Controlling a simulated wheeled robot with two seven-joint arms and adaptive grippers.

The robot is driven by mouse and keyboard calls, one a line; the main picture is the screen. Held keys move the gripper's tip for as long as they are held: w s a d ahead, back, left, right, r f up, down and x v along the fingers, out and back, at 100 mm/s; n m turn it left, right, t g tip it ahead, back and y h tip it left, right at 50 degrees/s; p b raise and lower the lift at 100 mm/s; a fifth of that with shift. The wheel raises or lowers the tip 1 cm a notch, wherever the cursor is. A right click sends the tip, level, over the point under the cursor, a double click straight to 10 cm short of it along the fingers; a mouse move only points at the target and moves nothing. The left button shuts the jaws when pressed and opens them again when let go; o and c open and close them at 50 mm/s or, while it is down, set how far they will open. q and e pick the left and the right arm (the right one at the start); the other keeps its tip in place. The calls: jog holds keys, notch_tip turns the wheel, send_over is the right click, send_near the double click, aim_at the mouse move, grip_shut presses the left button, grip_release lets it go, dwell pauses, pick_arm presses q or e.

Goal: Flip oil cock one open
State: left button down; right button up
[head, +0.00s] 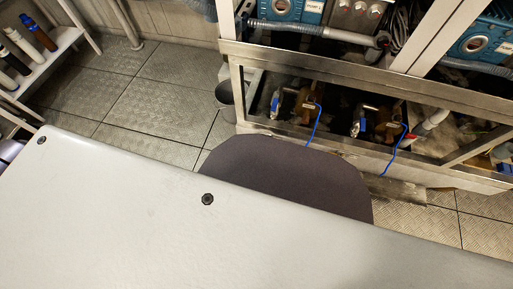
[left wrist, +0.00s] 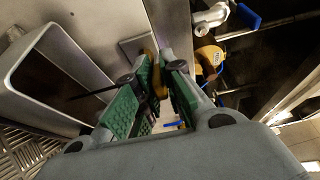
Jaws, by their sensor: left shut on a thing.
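In the left wrist view my left gripper (left wrist: 157,82), with green pads, is shut on a yellow-brown piece (left wrist: 152,58) that stands up between its fingertips. The fingers hide most of this piece, so I cannot tell its lever position or whether it is oil cock one. A small blue part (left wrist: 174,125) shows beyond the fingers. A white valve (left wrist: 211,18) with a blue lever (left wrist: 248,17) sits at the top right. In the head view, two blue-marked fittings (head: 275,103) (head: 361,127) sit in the lower frame of the machine. Neither gripper shows in the head view.
A metal frame (head: 290,134) borders the lower bay, with two blue hoses (head: 317,122) (head: 398,150) over its front edge. A red handle (head: 411,137) is at the right. A bottle shelf (head: 40,62) stands far left.

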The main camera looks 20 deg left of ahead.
pick_arm(q)
jog(key=shift+s+f, duration=0.1)
jog(key=c, duration=1.5)
grip_release()
jog(key=shift+r, duration=0.25)
